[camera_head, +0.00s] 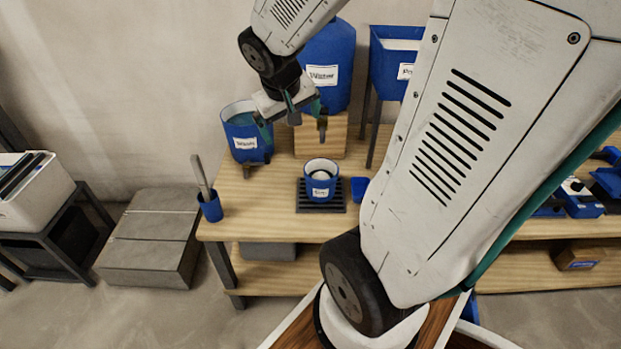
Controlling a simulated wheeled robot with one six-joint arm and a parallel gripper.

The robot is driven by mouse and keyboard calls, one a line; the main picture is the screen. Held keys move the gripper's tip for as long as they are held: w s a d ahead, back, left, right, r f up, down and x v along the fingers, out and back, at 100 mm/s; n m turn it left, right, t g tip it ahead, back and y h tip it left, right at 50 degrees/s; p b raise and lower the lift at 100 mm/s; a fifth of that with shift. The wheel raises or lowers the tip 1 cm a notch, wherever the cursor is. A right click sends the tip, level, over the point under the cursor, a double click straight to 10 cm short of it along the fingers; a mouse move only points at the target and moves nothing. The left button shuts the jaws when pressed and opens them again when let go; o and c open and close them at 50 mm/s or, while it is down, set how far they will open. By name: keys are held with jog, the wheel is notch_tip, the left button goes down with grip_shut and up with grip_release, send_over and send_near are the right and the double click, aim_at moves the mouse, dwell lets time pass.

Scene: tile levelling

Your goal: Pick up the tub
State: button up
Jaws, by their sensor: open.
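The tub (320,190) is a small blue round container with a white rim and a white front label, its print too small to read surely. It stands upright on a dark slatted mat (335,209) on the wooden workbench (270,222). My gripper (290,120) is open with nothing visible between its fingers. It appears up and to the left of the tub in the picture, apart from it, in front of the blue water container (330,62).
A blue wash bucket (243,149) stands left of a wooden block (335,145) under the water container. A blue holder (211,208) with an upright tool is at the bench's left end. A blue hopper (388,68) stands behind right. My arm hides the bench's middle right.

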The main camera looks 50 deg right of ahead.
jog(key=w+d+f+m, duration=0.1)
jog(key=w+d+f, duration=0.3)
jog(key=d+f, duration=0.65)
jog(key=t+y, duration=0.2)
send_near(321, 172)
jog(key=s+a+r, duration=0.1)
jog(key=s+a, duration=0.1)
jog(key=a, duration=0.2)
jog(key=shift+m, duration=0.4)
jog(key=shift+d+x, duration=0.2)
jog(key=shift+x, duration=3.7)
jog(key=shift+s, duration=0.2)
jog(key=c, duration=1.3)
jog(key=shift+w+r, duration=0.1)
jog(key=shift+r, duration=0.1)
jog(key=shift+r, duration=0.5)
